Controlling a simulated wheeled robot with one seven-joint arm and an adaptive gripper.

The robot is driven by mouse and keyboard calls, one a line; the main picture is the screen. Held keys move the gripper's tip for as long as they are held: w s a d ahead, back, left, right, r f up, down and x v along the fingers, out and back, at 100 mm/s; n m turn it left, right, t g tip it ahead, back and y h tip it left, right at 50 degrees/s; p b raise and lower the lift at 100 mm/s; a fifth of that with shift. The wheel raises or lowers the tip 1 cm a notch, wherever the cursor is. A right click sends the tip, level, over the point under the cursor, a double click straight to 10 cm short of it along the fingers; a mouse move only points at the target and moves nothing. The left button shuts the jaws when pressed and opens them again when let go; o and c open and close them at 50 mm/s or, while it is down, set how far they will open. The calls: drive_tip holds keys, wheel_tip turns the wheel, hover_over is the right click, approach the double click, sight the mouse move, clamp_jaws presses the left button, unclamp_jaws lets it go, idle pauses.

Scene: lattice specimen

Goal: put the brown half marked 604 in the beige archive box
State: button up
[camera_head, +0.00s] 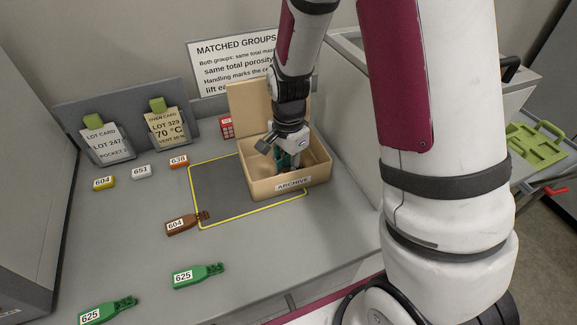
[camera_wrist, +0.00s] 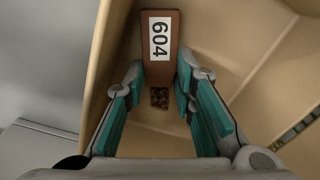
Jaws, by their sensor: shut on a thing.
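A brown half marked 604 (camera_wrist: 157,68) is between my fingers in the wrist view, its white label up and its dark lattice end toward the palm. My gripper (camera_wrist: 160,82) is shut on it. In the head view my gripper (camera_head: 287,164) reaches down inside the open beige archive box (camera_head: 290,185), and the held half is hidden there. I cannot tell whether the held half touches the box floor. A second brown half marked 604 (camera_head: 184,224) lies on the grey table, left of the box, at the yellow outline's left edge.
Green halves marked 625 (camera_head: 197,275) lie at the front left. Yellow 604 (camera_head: 104,183), white 651 (camera_head: 141,171) and orange 638 (camera_head: 179,161) tags lie before the card holders (camera_head: 128,120). The box's raised lid (camera_head: 245,100) stands behind it. A red item (camera_head: 226,126) is near the lid.

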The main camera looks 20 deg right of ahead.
drive_tip(key=shift+f, duration=0.15)
drive_tip(key=o, duration=0.6)
wheel_tip(320, 180, up, 12)
drive_tip(key=r, duration=0.1)
drive_tip(key=shift+s+r+n+t, duration=0.75)
drive_tip(key=shift+s+r+n, duration=1.55)
drive_tip(key=shift+s, duration=1.2)
drive_tip(key=shift+s+r+n+t, duration=0.7)
drive_tip(key=shift+s+r+n, duration=1.5)
drive_tip(key=shift+s, duration=1.3)
drive_tip(key=shift+s+r+n+t, duration=0.75)
drive_tip(key=shift+s+r+n, duration=1.55)
drive_tip(key=shift+s, duration=1.2)
drive_tip(key=shift+f, duration=0.25)
